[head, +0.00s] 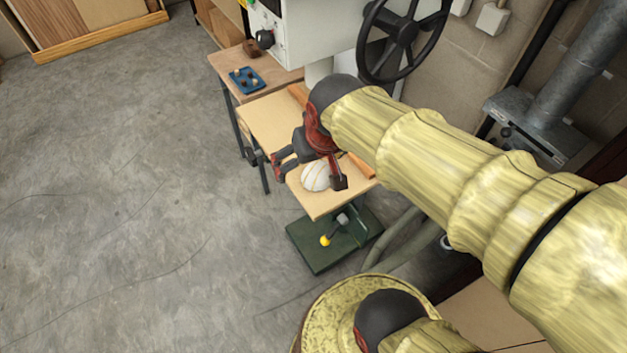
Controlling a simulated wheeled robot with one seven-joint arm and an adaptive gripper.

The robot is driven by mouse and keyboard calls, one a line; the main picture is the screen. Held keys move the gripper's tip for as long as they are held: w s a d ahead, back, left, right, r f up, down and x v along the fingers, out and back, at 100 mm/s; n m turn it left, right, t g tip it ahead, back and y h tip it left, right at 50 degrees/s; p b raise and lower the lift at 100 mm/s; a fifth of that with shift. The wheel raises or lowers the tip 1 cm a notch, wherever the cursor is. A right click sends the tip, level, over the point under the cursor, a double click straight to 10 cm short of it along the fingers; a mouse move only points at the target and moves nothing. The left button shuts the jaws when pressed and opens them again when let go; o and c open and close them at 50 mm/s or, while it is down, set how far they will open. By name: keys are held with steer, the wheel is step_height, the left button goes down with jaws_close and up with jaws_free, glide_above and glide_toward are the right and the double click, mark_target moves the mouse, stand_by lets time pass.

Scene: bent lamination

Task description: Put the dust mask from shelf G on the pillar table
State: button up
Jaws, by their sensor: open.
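The dust mask (316,178) is a small white dome with thin yellowish lines. It appears to lie on a light wooden board-like table (315,207), near its front end. My gripper (308,175), dark grey and red, is right over the mask with its fingers spread. One finger is on the mask's left and the other on its right. The gripper hides the mask's upper part, and I cannot tell whether a finger touches it. No shelf marked G is readable in this view.
A green metal base with a yellow knob (325,240) stands below the table's front end. Behind are a machine with a black handwheel (403,38) and a wooden bench (228,68) holding a blue tray (246,80). A grey duct (585,65) is at right. The concrete floor (120,190) at left is clear.

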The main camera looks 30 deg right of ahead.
steer(key=s+a+r+n, duration=0.1)
steer(key=s+a+r, duration=0.2)
steer(key=s, duration=0.5)
steer(key=shift+a+r+n+t+y, duration=0.3)
steer(key=shift+a+r+n+t, duration=0.1)
steer(key=shift+a, duration=0.05)
steer(key=shift+f, duration=0.15)
step_height(320, 180, down, 8)
steer(key=b, duration=0.8)
steer(key=shift+b, duration=0.3)
